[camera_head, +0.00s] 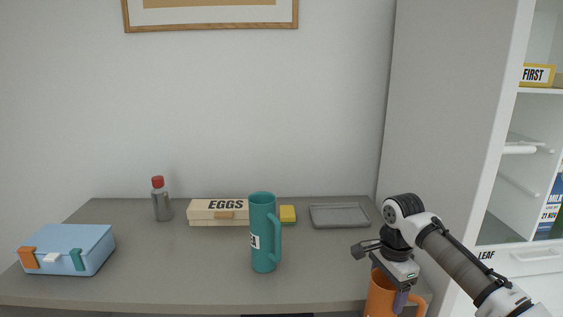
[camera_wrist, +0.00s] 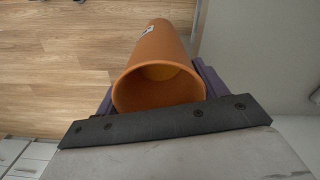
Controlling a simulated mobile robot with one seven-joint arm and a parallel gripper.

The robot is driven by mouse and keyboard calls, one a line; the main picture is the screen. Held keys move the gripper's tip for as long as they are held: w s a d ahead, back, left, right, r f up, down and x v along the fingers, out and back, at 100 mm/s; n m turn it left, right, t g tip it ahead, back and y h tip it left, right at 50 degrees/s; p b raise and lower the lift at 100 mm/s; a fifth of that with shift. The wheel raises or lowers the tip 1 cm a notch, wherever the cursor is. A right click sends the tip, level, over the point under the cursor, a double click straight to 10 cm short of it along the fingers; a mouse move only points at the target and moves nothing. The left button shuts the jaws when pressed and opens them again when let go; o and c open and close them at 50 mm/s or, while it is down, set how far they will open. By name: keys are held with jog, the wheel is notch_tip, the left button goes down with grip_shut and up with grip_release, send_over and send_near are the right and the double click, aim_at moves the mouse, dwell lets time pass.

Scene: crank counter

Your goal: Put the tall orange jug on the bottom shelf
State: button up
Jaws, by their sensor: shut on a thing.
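The tall orange jug (camera_head: 380,295) is at the lower right in the head view, in front of the counter's right front corner. My gripper (camera_head: 390,284) is above it and shut on it. In the wrist view the jug (camera_wrist: 160,85) lies between my fingers, its open mouth toward the camera and a small label on its side. Wood floor shows beyond it. The jug's lower part is cut off in the head view. A shelf unit (camera_head: 517,170) stands at the right edge; its bottom shelf cannot be made out clearly.
A teal jug (camera_head: 262,235) stands upright mid-counter. Behind are an egg box (camera_head: 215,212), a yellow block (camera_head: 287,214), a grey tray (camera_head: 339,216) and a red-capped bottle (camera_head: 160,200). A blue case (camera_head: 68,249) sits left. A drawer front marked LEAF (camera_head: 520,262) is right of my arm.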

jog(key=a+f+n, duration=0.1)
jog(key=f, duration=0.3)
jog(key=f+n, duration=0.1)
jog(key=f, duration=0.3)
jog(key=a+f+n, duration=0.1)
jog(key=f, duration=0.3)
jog(key=shift+w+a+f+b, duration=0.3)
jog(key=shift+a, duration=0.05)
jog(key=s+a+f+n, duration=0.2)
jog(key=a+f+n, duration=0.2)
jog(key=a+f, duration=0.3)
jog(key=s+a+f+n+b, duration=0.1)
jog(key=s+a+f+n, duration=0.1)
jog(key=a+f, duration=0.5)
jog(key=s+a+f+n, duration=0.3)
jog(key=a+f+n, duration=0.2)
jog(key=f, duration=1)
jog(key=a, duration=0.2)
jog(key=shift+a+n+b, duration=0.3)
jog(key=w+a+r, duration=0.3)
jog(key=w+r, duration=0.1)
jog(key=w, duration=0.1)
jog(key=s+d+f, duration=0.3)
jog(key=s+f, duration=0.1)
jog(key=s, duration=0.1)
